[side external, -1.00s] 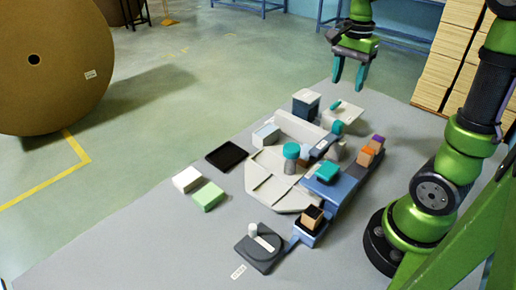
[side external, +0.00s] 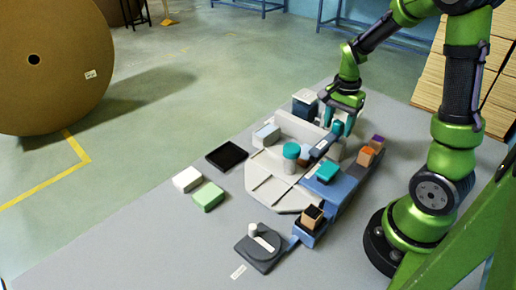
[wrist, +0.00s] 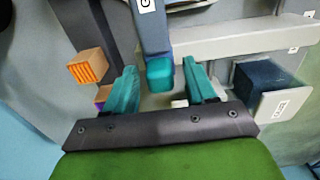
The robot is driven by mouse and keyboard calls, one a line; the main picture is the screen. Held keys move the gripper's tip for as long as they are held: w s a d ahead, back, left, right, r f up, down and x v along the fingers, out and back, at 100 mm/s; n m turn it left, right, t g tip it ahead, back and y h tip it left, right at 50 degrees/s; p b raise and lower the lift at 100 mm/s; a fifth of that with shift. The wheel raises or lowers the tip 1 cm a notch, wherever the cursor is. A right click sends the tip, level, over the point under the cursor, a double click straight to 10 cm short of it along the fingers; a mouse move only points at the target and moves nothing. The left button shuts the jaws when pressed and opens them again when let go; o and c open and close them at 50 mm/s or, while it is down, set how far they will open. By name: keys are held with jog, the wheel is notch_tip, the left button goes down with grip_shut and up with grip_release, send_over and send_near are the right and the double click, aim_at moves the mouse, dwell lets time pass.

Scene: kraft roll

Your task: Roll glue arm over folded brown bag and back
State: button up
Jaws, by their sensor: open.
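A blue-grey bar with a white label, which looks like the glue arm (side external: 325,143), lies across the pale machine bed (side external: 268,185). In the wrist view the bar (wrist: 150,32) ends in a teal grip (wrist: 160,74). My gripper (side external: 339,122) is low over that end of the bar. In the wrist view my gripper (wrist: 163,88) is open, with one teal finger on each side of the teal grip and gaps between. I cannot make out a folded brown bag for sure.
A teal pad (side external: 327,171) sits on a blue block beside the bed. A brown block (side external: 312,217) stands in a blue holder at the front. Orange (side external: 367,155) and purple blocks are at the right. A dark box (side external: 305,103) stands behind.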

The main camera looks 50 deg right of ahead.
grip_shut()
jog(key=w, duration=1.9)
jog(key=shift+w+r, duration=0.1)
jog(key=shift+w, duration=0.1)
grip_release()
notch_tip(320, 180, up, 17)
dwell(0.4)
